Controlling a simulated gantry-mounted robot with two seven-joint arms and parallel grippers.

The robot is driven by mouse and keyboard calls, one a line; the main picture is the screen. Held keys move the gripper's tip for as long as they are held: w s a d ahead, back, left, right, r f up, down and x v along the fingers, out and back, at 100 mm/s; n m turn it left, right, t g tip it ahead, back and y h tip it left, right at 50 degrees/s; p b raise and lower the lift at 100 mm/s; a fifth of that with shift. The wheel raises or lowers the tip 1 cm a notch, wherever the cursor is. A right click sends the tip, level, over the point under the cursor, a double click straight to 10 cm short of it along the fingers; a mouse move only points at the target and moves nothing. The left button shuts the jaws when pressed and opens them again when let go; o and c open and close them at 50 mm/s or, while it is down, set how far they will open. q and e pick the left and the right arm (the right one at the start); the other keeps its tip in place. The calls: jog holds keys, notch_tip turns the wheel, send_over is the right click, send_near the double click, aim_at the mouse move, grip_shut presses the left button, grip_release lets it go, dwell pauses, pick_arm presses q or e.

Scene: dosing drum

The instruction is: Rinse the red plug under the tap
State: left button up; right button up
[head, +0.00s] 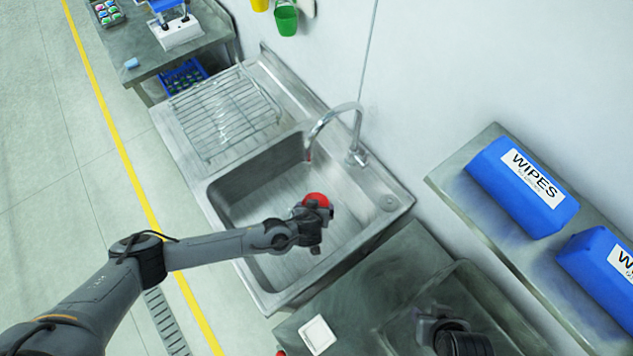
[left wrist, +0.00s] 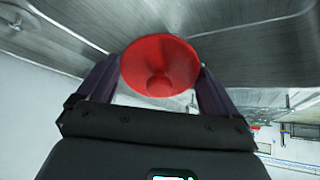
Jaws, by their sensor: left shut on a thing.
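The red plug (head: 317,199) is a round red piece held over the steel sink basin (head: 262,190) in the head view. My left gripper (head: 314,212) is shut on it. In the left wrist view the red plug (left wrist: 160,66) sits between the two dark fingers of my left gripper (left wrist: 160,80), its round face towards the camera. The curved tap (head: 333,115) stands at the back edge of the sink, and its spout end is up and to the left of the plug, apart from it. No water stream can be made out.
A wire rack (head: 225,110) lies on the drainboard left of the basin. A shelf with blue wipes packs (head: 522,187) is on the wall at right. A small white dish (head: 317,334) and a clear tray (head: 455,275) are on the near bench.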

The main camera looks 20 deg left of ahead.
pick_arm(q)
jog(key=s+r+p, duration=0.4)
jog(key=s, duration=0.1)
jog(key=shift+d+p, duration=0.3)
jog(key=shift+p, duration=0.1)
dwell(0.7)
